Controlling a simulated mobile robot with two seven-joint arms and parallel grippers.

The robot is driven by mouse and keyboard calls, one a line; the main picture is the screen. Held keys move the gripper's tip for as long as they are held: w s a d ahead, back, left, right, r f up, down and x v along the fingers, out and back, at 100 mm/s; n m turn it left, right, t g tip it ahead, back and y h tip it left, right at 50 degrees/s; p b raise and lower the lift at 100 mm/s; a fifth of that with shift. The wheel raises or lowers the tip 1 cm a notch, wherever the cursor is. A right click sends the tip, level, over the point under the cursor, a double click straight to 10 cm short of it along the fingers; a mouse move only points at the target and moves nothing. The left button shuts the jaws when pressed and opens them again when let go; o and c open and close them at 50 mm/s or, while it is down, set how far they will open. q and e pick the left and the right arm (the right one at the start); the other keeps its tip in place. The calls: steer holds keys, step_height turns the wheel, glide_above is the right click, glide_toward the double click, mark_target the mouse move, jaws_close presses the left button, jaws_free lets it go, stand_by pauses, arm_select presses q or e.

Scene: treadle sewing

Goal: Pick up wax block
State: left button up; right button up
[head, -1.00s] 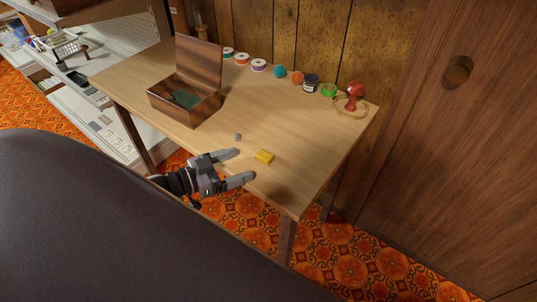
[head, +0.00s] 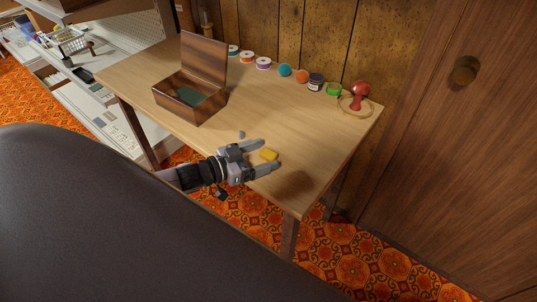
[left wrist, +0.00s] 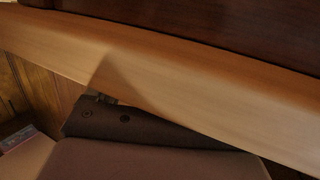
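The wax block is a small yellow block (head: 269,154) on the wooden table (head: 310,135), near its front edge. My left gripper (head: 270,154) is open, with its two fingers spread on either side of the block in the head view. Whether the fingers touch the block, or how high they are above the table, I cannot tell. The left wrist view shows no wax block, only a wooden edge (left wrist: 180,85) and dark surfaces. My right gripper is not in view.
An open wooden box (head: 190,97) stands on the left of the table. A small grey piece (head: 241,134) lies just beyond my gripper. Thread spools, a jar (head: 316,82) and a red mushroom-shaped item (head: 360,92) line the back. The table's right middle is clear.

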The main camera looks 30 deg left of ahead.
arm_select(q)
steer(key=c, duration=1)
